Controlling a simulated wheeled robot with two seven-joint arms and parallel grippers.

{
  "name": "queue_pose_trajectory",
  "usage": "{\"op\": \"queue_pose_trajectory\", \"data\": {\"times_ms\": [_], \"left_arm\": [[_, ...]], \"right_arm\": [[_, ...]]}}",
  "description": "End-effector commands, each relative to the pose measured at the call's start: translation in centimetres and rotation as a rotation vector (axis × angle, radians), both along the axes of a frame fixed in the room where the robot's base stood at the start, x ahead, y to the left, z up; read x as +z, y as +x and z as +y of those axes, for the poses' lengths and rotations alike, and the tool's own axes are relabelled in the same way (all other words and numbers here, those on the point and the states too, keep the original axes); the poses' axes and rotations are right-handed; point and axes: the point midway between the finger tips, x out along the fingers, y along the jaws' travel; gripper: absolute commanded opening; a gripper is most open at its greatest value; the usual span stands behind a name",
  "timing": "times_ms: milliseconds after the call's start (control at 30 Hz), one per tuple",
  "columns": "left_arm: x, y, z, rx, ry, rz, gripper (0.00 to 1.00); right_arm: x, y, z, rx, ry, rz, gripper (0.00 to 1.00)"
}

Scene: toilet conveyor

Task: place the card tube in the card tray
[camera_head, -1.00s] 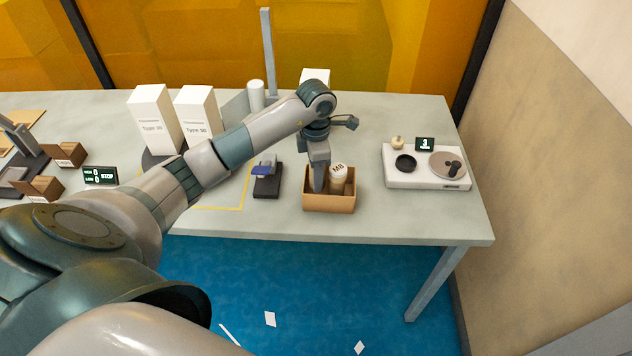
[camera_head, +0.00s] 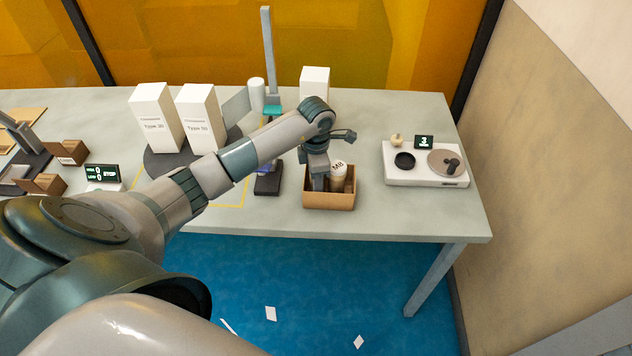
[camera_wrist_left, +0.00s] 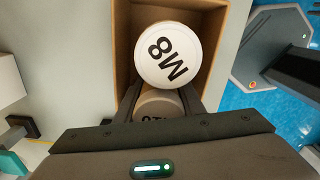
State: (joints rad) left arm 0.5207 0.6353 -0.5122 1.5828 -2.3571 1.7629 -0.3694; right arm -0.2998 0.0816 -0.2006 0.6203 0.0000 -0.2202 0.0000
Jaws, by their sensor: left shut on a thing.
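The card tray (camera_head: 328,201) is an open brown cardboard box near the table's front edge, right of centre. My left gripper (camera_head: 319,184) points down into its left part. In the left wrist view, my left gripper (camera_wrist_left: 159,105) is shut on a card tube (camera_wrist_left: 160,103) with a brownish side and a dark-marked top, mostly hidden by the jaws. The held tube is inside the tray's outline; whether it touches the floor is hidden. A second tube with a white "M8" top (camera_head: 338,168) stands in the tray beside it; it also shows in the wrist view (camera_wrist_left: 167,55).
A white scale-like unit (camera_head: 425,178) with a round plate stands to the right. A dark stand (camera_head: 268,185) is left of the tray. Two tall white boxes (camera_head: 156,118) stand at the back left. Table between tray and white unit is clear.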

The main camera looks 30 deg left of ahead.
Motion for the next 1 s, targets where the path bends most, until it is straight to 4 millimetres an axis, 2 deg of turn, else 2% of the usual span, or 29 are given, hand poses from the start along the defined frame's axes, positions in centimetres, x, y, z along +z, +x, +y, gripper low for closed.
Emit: {"op": "queue_pose_trajectory", "data": {"times_ms": [233, 267, 300, 800, 1000], "left_arm": [[-0.4, 0.0, 0.0, -0.001, 0.0, 0.0, 0.1], [-0.3, 0.0, 0.0, -0.001, 0.0, 0.0, 0.37], [-0.3, 0.0, 0.0, -0.001, 0.0, 0.0, 0.43], [0.4, 0.1, 0.0, -0.001, 0.0, -0.001, 0.43], [2.7, 0.1, 0.1, -0.002, 0.001, -0.004, 0.43]], "right_arm": [[-0.4, 0.0, -0.1, 0.0, -0.001, 0.0, 0.24], [-0.4, 0.0, -0.1, 0.0, -0.001, 0.0, 0.24], [-0.3, 0.0, -0.1, 0.0, -0.001, 0.0, 0.24], [-0.3, -0.1, 0.2, -0.002, 0.002, 0.0, 0.24], [-1.4, -0.1, 0.4, -0.003, 0.004, 0.001, 0.24]]}}
